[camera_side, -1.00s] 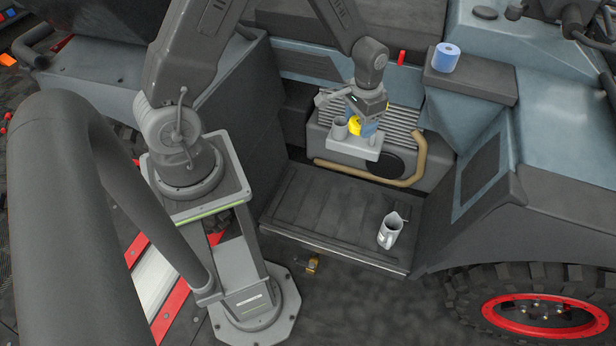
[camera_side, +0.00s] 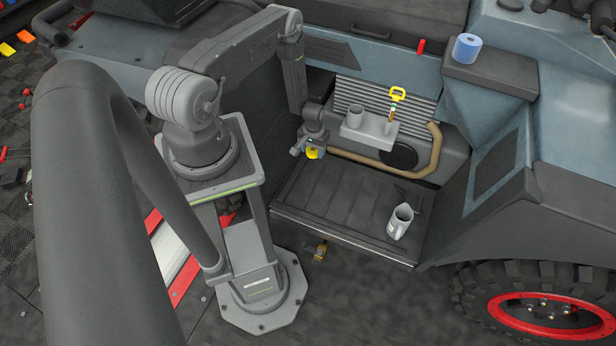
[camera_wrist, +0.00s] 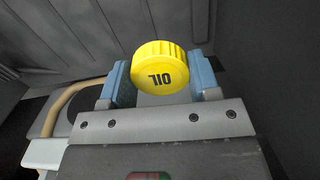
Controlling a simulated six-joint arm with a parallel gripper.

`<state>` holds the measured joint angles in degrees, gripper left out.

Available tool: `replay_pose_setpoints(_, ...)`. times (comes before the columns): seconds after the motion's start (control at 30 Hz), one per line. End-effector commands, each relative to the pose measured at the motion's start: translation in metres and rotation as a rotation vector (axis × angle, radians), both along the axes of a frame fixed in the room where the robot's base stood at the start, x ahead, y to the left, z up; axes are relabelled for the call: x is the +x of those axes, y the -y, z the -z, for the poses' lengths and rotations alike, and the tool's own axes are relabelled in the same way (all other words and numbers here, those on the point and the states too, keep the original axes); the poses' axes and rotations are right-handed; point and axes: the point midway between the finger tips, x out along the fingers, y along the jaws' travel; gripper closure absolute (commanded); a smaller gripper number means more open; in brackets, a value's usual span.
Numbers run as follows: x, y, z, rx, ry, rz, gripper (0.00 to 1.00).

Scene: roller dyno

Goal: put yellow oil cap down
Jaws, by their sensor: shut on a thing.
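The yellow oil cap (camera_wrist: 160,66) sits between the blue pads of my gripper (camera_wrist: 162,80) in the wrist view, with its lettered top facing the camera. In the side view the yellow oil cap (camera_side: 313,153) shows at the lower end of my gripper (camera_side: 309,150), above the left back part of the dark ribbed platform (camera_side: 335,207). My gripper is shut on the cap. The cap appears held above the platform, but I cannot tell the exact gap.
A yellow-handled dipstick (camera_side: 397,94) stands in a light grey holder (camera_side: 368,128) beside a grey cup (camera_side: 355,115). A tan hose (camera_side: 437,150) curves around the engine block. A grey jug (camera_side: 400,221) stands on the platform's right. The platform's middle is clear.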

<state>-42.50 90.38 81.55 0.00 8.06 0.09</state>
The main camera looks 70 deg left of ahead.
Motion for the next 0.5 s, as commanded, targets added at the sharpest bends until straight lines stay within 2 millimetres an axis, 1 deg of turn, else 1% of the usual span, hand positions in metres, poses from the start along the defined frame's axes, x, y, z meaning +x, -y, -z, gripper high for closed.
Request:
replay_pose_setpoints(0.03,-0.008,-0.002,0.010,-0.001,-0.001,-0.019,0.68)
replay_pose_setpoints(0.2,-0.018,-0.004,0.029,0.000,0.000,-0.049,0.68)
replay_pose_setpoints(0.27,-0.019,-0.004,0.038,0.000,0.000,-0.051,0.68)
replay_pose_setpoints(0.4,-0.020,-0.003,0.064,-0.001,-0.001,-0.050,0.68)
replay_pose_setpoints(0.5,-0.019,-0.003,0.078,0.000,0.000,-0.050,0.68)
